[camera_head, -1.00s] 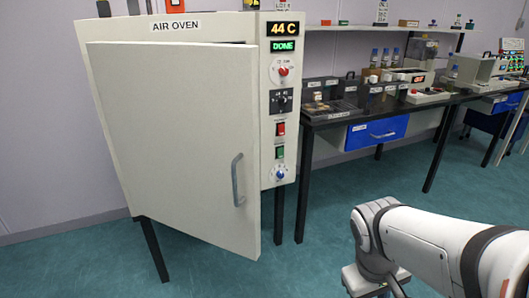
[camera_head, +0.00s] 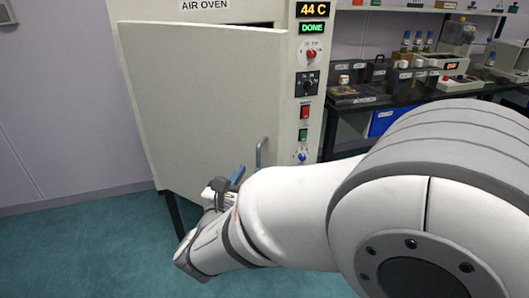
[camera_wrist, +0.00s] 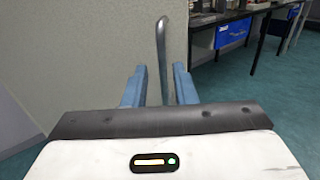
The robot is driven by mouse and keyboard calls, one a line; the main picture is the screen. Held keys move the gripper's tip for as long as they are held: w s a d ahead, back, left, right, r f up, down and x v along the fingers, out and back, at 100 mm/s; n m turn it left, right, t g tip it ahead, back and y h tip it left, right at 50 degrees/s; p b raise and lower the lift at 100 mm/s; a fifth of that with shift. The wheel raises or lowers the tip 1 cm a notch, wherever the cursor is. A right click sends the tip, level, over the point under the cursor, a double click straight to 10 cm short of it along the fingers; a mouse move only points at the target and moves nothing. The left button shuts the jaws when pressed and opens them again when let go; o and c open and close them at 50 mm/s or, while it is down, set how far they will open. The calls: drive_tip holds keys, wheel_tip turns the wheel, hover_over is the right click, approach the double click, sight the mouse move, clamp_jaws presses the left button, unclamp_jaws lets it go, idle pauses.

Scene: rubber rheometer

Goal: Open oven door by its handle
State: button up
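The air oven's door (camera_head: 205,95) is a large pale panel, standing ajar with its right edge swung out from the oven body. Its grey bar handle (camera_head: 262,154) is upright near the right edge; its lower part is hidden behind my arm in the head view. My gripper (camera_head: 237,176) is low at the door's front, by the handle. In the wrist view, my gripper's two blue fingers (camera_wrist: 160,88) are apart, with the handle (camera_wrist: 162,50) showing between them and gaps on both sides. Neither finger visibly touches it.
The oven's control panel (camera_head: 308,85) shows 44 C and DONE, right of the door. A black bench (camera_head: 350,118) with lab equipment and a blue drawer (camera_head: 382,122) stands further right. The green floor (camera_head: 80,240) at left is clear.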

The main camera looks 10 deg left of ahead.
sight(258, 160)
drive_tip(key=w, duration=0.7)
drive_tip(key=shift+d+b, duration=0.35)
drive_tip(key=shift+d, duration=0.05)
drive_tip(key=shift+c, duration=0.5)
clamp_jaws()
